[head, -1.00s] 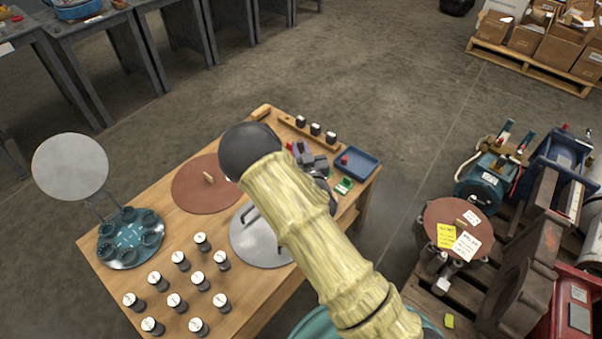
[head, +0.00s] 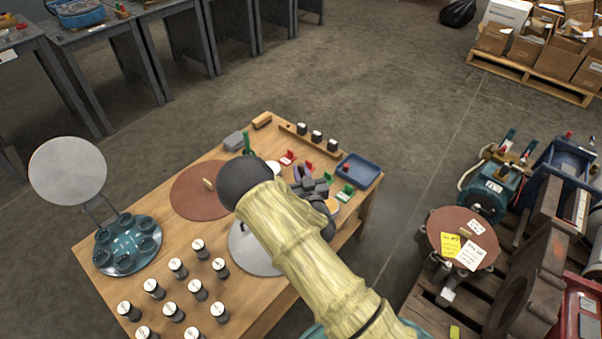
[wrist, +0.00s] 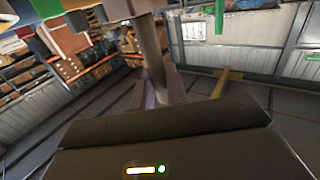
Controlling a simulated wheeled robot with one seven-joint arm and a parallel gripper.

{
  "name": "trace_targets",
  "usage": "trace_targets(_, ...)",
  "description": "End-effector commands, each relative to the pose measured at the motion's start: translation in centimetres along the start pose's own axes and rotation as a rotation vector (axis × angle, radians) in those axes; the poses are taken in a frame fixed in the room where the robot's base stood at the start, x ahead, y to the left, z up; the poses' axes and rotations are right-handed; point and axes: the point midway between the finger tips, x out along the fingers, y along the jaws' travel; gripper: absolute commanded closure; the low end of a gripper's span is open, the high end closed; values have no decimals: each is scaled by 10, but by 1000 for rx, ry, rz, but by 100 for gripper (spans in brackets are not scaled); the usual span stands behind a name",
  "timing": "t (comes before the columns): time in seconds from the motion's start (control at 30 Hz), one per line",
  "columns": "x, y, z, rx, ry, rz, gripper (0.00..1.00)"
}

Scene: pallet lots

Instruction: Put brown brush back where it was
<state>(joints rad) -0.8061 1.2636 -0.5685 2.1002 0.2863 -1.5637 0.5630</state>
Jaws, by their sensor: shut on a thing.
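My gripper (head: 301,177) is over the right part of the wooden table, partly hidden behind my arm in the head view. It is shut on a slim brown-grey thing, which I take to be the brown brush (wrist: 151,50). In the wrist view this thing stands up between the fingers, with a broader block at its top. In the head view only a small purplish-brown patch shows at the jaws. I cannot tell whether its lower end touches the table.
Near my gripper are a blue tray (head: 359,171), a rack with black pots (head: 317,137), red (head: 288,157) and green (head: 346,191) holders. A wooden block (head: 262,120), grey block (head: 236,141) and green upright item (head: 248,144) stand at the far edge. Capped jars (head: 178,268) fill the front left.

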Motion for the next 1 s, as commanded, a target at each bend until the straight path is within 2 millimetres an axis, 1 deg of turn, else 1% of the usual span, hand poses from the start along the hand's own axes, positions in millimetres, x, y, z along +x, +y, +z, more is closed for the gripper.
trace_targets(0.23, 0, 0, 4, 0, 0, 1, 100)
trace_targets(0.27, 0, 0, 3, -1, 0, 1, 79)
trace_targets(0.33, 0, 1, 3, -1, 0, 1, 66)
trace_targets(0.37, 0, 1, 3, -1, 0, 1, 63)
trace_targets(0.6, 0, 1, 2, 0, 0, 1, 63)
trace_targets(0.73, 0, 1, -3, 0, 0, 1, 63)
trace_targets(0.87, -15, 2, -2, 0, -3, 4, 63)
trace_targets(1.0, -40, 2, -2, -1, -6, 4, 63)
